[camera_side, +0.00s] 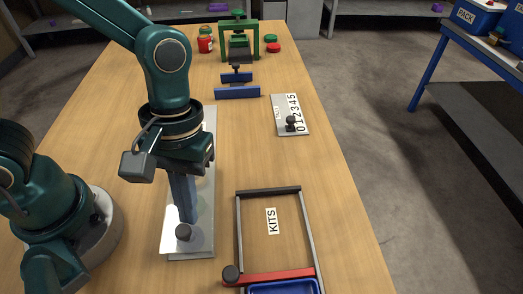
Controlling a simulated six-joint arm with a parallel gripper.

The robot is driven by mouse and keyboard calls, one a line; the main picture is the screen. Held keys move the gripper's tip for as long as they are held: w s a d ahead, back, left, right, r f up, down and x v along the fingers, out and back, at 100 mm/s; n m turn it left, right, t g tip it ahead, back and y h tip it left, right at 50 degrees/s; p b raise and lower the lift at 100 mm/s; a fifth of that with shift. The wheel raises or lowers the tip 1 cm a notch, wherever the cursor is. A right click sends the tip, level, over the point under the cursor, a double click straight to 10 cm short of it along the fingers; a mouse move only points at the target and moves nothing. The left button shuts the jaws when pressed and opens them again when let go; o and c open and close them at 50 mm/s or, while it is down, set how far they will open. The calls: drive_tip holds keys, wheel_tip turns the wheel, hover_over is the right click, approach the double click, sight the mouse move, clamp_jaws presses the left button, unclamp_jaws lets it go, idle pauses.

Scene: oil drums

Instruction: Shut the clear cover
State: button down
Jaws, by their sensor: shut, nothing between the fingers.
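A long pale strip (204,180) lies on the table under my arm. At its near end is a whitish, see-through-looking sheet (170,236), which seems to be the clear cover; its edges are faint and I cannot tell how far open it is. A dark round knob (183,232) stands at this near end. My gripper (187,217) points down over the strip, its fingers shut and empty. The fingertips are just behind the knob in the picture; I cannot tell whether they touch it. My arm hides part of the strip.
Right of it is a railed frame (302,227) with a KITS label (271,221), a red bar (275,277), a dark knob (231,273) and a blue tray (284,287). Farther back are a numbered plate (290,115), blue blocks (237,92) and a green press (255,39).

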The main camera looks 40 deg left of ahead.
sight(201, 205)
drive_tip(key=shift+s, duration=0.15)
drive_tip(key=w, duration=0.1)
drive_tip(key=w+a, duration=0.1)
drive_tip(key=w, duration=0.1)
drive_tip(key=w+a, duration=0.1)
drive_tip(key=shift+w+r, duration=0.15)
drive_tip(key=shift+r, duration=0.1)
drive_tip(key=v, duration=1)
drive_tip(key=s+a+m+t+y, duration=0.1)
drive_tip(key=s+a+m+t, duration=0.3)
drive_tip(key=a+t, duration=0.4)
drive_tip(key=shift+m, duration=0.7)
